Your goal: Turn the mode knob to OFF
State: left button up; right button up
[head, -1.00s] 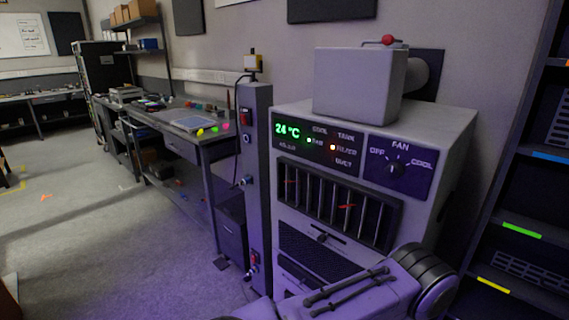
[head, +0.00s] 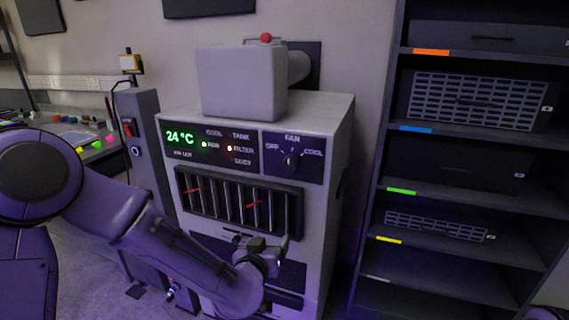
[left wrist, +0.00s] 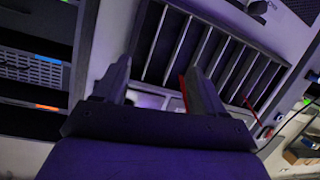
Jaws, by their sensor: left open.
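The mode knob (head: 290,160) is a small dark dial on the dark panel at the upper right of the grey cooling unit's front. OFF is printed to its left, FAN above it and COOL to its right. Its pointer seems to point up, toward FAN. My left gripper (head: 262,243) is in front of the unit, below the vent and well below the knob, apart from it. In the left wrist view the left gripper (left wrist: 158,82) has its two fingers spread with nothing between them. I cannot make out the knob there. My right gripper is not in view.
The slatted vent (head: 240,203) with red ribbons lies below the display (head: 210,146), which reads 24 °C. A grey box (head: 240,85) with a red-topped fitting stands on the unit. A dark shelf rack (head: 455,190) is close on the right. A grey post (head: 150,130) stands left.

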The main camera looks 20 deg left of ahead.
aim_at(289, 165)
pick_arm(q)
notch_tip(289, 165, up, 15)
jog(key=w+d+m+t, duration=0.1)
jog(key=w+t, duration=0.1)
jog(key=t, duration=0.1)
jog(key=w+p, duration=0.2)
jog(key=w, duration=0.7)
jog(key=shift+w, duration=0.8)
jog(key=shift+a, duration=0.1)
jog(key=c, duration=1.1)
